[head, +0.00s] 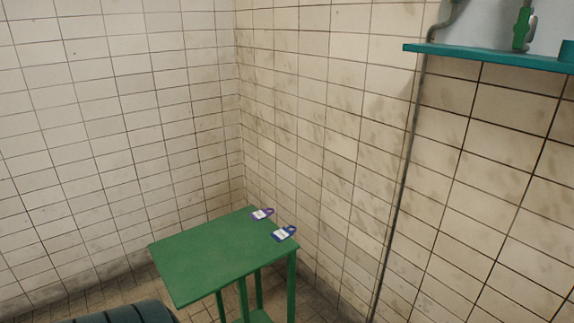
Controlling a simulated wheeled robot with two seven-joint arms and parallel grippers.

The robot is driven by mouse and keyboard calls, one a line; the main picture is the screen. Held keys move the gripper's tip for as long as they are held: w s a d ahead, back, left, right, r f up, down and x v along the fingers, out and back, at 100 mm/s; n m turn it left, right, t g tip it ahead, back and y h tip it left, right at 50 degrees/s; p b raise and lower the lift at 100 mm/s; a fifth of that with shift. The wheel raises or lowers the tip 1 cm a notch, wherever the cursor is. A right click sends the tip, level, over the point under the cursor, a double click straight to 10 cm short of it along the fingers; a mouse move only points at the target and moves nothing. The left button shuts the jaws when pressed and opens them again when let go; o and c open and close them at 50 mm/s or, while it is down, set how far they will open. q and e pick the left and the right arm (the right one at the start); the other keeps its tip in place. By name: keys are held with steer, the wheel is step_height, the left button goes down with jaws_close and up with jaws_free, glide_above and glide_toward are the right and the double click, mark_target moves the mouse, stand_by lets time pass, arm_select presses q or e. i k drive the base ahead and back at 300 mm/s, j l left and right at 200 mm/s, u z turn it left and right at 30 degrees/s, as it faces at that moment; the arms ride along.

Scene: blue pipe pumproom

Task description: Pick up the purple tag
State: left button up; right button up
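The purple tag (261,215) lies near the back right corner of a green table (215,254). It has a white label and a purple loop at its right end. A similar blue tag (281,235) with a white label lies in front of it and to its right, near the table's right edge. The two tags look apart. Neither of my grippers shows in the head view.
The left and front parts of the tabletop are clear. Tiled walls (330,130) meet in a corner behind the table. A teal shelf (490,57) juts out at the upper right, with a green object (522,28) above it. A vertical pipe (404,190) runs down the right wall.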

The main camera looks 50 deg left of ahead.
mark_target(257, 215)
steer(key=u, duration=1.8)
steer(key=i+u, duration=0.45)
steer(key=i, duration=0.25)
steer(key=i+l+u, duration=0.2)
steer(key=l, duration=0.15)
steer(key=i+l+u, duration=0.2)
steer(key=l, duration=0.15)
